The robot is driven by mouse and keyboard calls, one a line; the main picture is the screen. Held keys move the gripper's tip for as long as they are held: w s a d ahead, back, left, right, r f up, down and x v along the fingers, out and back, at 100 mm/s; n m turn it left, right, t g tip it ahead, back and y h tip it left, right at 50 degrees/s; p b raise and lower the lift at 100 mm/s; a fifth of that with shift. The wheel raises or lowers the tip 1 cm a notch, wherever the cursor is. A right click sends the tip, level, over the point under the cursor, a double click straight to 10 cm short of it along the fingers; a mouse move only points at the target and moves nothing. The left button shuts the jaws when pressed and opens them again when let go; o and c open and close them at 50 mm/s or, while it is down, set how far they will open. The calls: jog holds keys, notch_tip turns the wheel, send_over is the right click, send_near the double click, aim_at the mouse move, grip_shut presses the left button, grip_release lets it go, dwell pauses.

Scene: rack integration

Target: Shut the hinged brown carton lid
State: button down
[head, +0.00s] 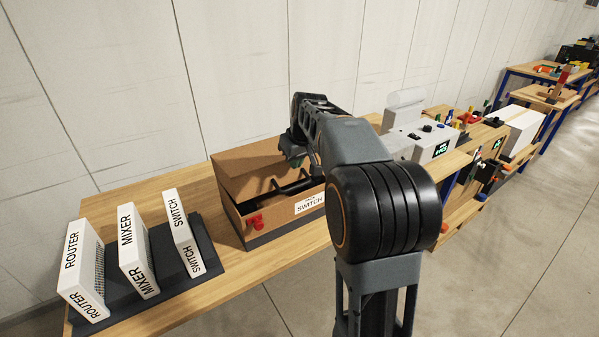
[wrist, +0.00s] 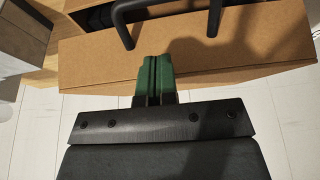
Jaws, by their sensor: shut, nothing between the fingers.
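The brown carton (head: 231,215) stands on the wooden bench with a white "SWITCH" label on its front. Its hinged lid (head: 240,172) is raised and tilted, with a dark gap along the front. A black handle (head: 292,184) shows at the opening. My gripper (head: 295,160) is over the carton, partly hidden by my arm. In the wrist view the green fingers (wrist: 155,62) are together and empty, in front of a brown carton panel (wrist: 220,62) that seems to be the lid. I cannot tell whether they touch it. The black handle (wrist: 128,22) also shows there.
White ROUTER (head: 84,268), MIXER (head: 136,250) and SWITCH (head: 183,232) units stand in a dark rack left of the carton. A red part (head: 255,220) is on the carton's front. A white machine (head: 422,140) is to the right. The wall is close behind.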

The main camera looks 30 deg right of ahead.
aim_at(299, 174)
jog(key=shift+s+d+f, duration=0.1)
jog(key=shift+s+f, duration=0.35)
jog(key=shift+f, duration=0.4)
jog(key=shift+s+f, duration=0.45)
jog(key=shift+f, duration=0.4)
jog(key=shift+f, duration=0.1)
notch_tip(299, 174, down, 7)
jog(key=s+t+b, duration=0.2)
jog(key=b, duration=0.8)
jog(key=w+r+p+v, duration=0.1)
jog(key=w+p+v, duration=0.1)
jog(key=v, duration=1.1)
jog(key=shift+r+p, duration=0.25)
jog(key=shift+p, duration=0.35)
